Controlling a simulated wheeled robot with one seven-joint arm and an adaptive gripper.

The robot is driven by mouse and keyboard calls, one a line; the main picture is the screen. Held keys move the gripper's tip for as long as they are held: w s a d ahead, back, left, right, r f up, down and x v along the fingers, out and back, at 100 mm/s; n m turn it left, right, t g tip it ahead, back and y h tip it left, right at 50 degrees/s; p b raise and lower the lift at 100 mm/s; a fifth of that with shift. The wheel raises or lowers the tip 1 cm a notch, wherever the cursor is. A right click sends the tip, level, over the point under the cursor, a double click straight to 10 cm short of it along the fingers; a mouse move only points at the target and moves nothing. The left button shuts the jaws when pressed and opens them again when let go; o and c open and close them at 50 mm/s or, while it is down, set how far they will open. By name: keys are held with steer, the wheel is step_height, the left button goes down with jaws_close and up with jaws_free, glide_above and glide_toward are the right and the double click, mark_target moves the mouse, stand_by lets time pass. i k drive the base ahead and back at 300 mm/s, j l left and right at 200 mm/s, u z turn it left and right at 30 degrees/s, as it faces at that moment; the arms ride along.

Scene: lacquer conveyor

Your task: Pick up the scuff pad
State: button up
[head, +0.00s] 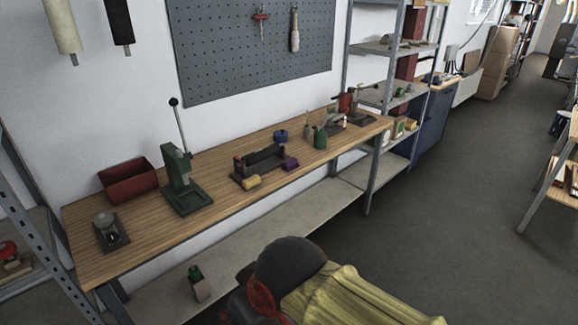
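A small purple block (290,162) lies on the wooden workbench (150,247), at the right end of a dark holder (262,161). It may be the scuff pad, but it is too small to be sure. A yellow roll (251,182) lies in front of the holder. No fingertips of my gripper show in the head view. A dark rounded form with red and yellow covering fills the bottom middle; I cannot tell if it is part of my arm.
A green lever press (181,180), a red bin (129,181) and a small grey device (108,230) stand on the left of the bench. A green can (320,138) and a blue lidded pot (281,135) stand right of the holder. Open floor (455,215) lies to the right.

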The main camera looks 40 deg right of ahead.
mark_target(290, 164)
steer(key=i+l+z, duration=0.25)
steer(key=i, duration=0.45)
steer(key=i+l+z, duration=0.25)
steer(key=i, duration=0.45)
steer(key=i+l+z, duration=0.25)
steer(key=i, duration=0.5)
